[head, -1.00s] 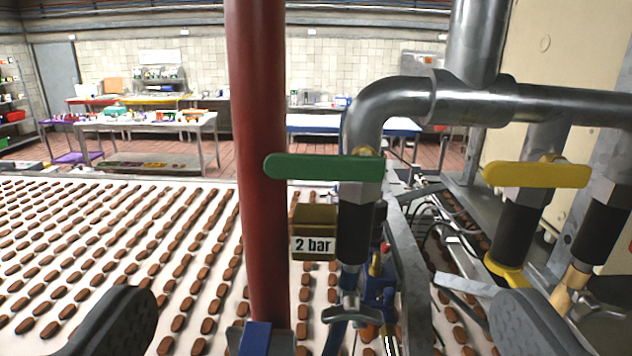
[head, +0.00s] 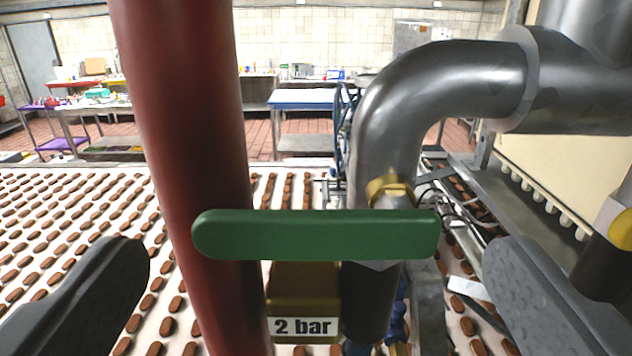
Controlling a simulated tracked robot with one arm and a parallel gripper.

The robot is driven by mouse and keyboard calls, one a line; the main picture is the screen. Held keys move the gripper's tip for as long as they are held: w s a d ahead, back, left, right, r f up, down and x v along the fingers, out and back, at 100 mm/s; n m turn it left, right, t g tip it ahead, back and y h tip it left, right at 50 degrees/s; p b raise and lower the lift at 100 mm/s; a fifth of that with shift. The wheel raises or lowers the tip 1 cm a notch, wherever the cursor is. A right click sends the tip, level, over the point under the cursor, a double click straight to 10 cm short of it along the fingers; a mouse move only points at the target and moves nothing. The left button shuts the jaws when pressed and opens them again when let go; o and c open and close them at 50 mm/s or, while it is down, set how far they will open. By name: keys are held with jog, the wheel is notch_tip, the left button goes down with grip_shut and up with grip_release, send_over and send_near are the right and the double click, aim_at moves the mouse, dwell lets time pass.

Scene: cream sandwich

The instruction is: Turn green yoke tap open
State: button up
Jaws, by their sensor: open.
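The green yoke tap handle (head: 315,235) lies level across the middle of the view. Its right end sits on the valve at the brass fitting (head: 389,188), below the bend of a grey pipe (head: 440,85). Its left end reaches across in front of a red post (head: 190,170). My gripper (head: 315,270) is open, with one dark finger at lower left and one at lower right. The handle shows between and slightly above the fingertips, and neither finger appears to touch it.
A brass box labelled "2 bar" (head: 303,298) sits just under the handle. A yellow handle (head: 622,228) is cut off at the right edge. A conveyor (head: 60,180) with rows of brown biscuits lies behind. Tables (head: 305,97) stand at the back.

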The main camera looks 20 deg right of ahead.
jog(key=shift+p+x, duration=0.6)
jog(key=shift+x, duration=0.55)
jog(key=c, duration=1)
jog(key=shift+o, duration=0.2)
